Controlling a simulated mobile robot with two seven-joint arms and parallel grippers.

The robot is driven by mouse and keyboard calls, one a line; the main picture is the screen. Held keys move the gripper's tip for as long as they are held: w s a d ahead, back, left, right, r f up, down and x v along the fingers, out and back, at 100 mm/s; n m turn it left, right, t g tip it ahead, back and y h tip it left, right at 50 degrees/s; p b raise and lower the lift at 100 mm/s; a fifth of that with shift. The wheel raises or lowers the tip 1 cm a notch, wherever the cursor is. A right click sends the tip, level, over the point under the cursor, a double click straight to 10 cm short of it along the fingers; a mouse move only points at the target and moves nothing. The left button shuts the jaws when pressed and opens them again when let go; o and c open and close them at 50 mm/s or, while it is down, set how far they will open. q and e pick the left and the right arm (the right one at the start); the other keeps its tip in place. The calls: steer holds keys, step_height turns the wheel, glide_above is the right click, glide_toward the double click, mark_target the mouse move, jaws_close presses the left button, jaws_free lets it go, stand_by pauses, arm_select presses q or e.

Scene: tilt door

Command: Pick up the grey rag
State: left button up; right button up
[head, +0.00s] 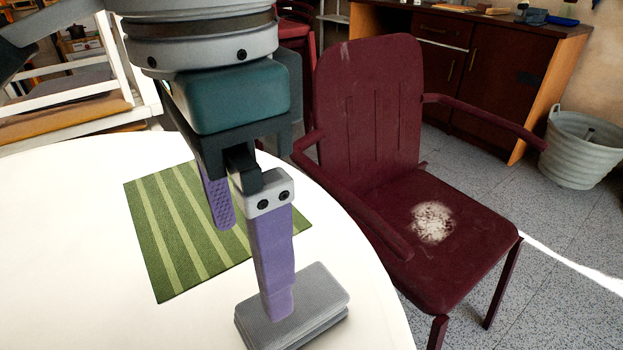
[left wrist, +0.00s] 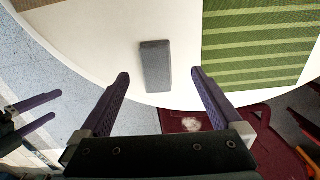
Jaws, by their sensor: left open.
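The grey rag (head: 325,290) is a flat folded block lying on the white round table (head: 60,230), close to its edge. My left gripper (head: 250,268) points down and is open. In the head view one of its purple fingers covers part of the rag. In the left wrist view the rag (left wrist: 155,62) shows ahead, in line with the gap between the two fingers of my left gripper (left wrist: 160,76). Nothing is held, and I cannot tell whether a finger touches the rag. At the left edge of the wrist view, my right gripper (left wrist: 57,105) shows two separated fingers over the floor.
A green striped mat (head: 165,240) lies on the table beside the rag. A dark red armchair (head: 375,120) stands close to the table edge, with a pale patch on its seat. The table's left side is clear.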

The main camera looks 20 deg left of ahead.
arm_select(q)
steer(key=f, duration=0.2)
steer(key=d+f+b, duration=0.1)
steer(key=f, duration=0.1)
steer(key=shift+w, duration=0.15)
step_height(320, 180, down, 6)
steer(key=b, duration=0.3)
steer(key=shift+d+r, duration=0.1)
steer(key=shift+r, duration=0.1)
arm_select(e)
steer(key=f, duration=0.3)
steer(key=d+f, duration=0.1)
steer(key=shift+w+f, duration=0.2)
steer(key=shift+w, duration=0.05)
arm_select(q)
steer(key=shift+c, duration=0.4)
steer(key=c, duration=1.3)
steer(key=shift+o, duration=0.2)
step_height(320, 180, up, 20)
steer(key=p, duration=0.7)
arm_select(e)
step_height(320, 180, up, 8)
steer(key=shift+f, duration=0.15)
